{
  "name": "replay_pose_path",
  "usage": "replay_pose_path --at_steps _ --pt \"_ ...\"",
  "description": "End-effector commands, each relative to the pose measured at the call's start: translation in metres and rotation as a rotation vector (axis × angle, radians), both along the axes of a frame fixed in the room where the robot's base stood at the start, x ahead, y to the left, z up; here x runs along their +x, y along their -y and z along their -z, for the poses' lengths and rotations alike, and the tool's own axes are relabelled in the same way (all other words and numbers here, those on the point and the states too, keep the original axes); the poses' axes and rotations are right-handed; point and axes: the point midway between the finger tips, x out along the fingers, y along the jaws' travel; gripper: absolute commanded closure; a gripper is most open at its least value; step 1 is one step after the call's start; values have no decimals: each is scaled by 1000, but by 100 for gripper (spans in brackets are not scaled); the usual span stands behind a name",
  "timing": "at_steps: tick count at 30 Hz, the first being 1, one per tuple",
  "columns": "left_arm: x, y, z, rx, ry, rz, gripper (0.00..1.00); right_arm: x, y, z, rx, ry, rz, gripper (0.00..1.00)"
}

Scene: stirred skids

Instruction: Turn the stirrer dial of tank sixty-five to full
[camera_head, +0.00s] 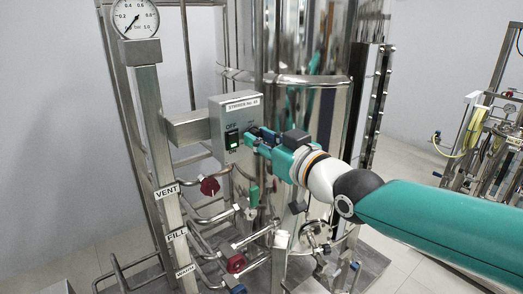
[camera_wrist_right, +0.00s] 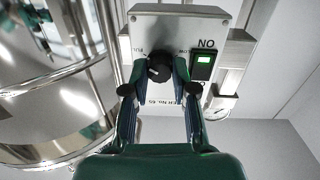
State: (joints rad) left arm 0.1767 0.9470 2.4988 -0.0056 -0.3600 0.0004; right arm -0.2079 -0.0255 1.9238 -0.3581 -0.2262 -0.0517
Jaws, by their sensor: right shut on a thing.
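The stirrer control box (camera_head: 227,129) is a grey box whose label reads STIRRER and seems to end in 65. Its black dial (camera_wrist_right: 159,67) shows in the wrist view between the two fingers of my right gripper (camera_wrist_right: 163,79). The fingers are closed on the dial from both sides. A pale pointer mark shows on the dial, but its exact setting is hard to read. In the head view my right gripper (camera_head: 254,137) reaches the box front from the right and hides the dial. My left gripper is not in view.
A rocker switch (camera_head: 232,140) beside the dial glows green. The steel tank (camera_head: 300,110) stands close behind the gripper. A pressure gauge (camera_head: 135,17) tops the post at left; a red valve knob (camera_head: 209,186) sits below the box. Another skid (camera_head: 490,140) stands far right.

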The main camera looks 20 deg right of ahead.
Motion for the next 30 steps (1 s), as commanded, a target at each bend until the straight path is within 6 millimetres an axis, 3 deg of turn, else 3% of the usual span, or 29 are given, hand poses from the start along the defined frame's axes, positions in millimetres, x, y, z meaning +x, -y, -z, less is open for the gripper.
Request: replay_pose_path --at_steps 8,9,13,23,30 --pt "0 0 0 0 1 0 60 0 0 1 7 -8 -1 100" --pt "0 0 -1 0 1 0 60 0 0 1 6 -7 -1 68" --pt "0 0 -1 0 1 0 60 0 0 1 6 -6 -1 48" --pt "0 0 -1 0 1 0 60 -1 0 0 5 -5 0 48" --pt "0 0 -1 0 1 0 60 -25 8 -1 5 -3 1 48"
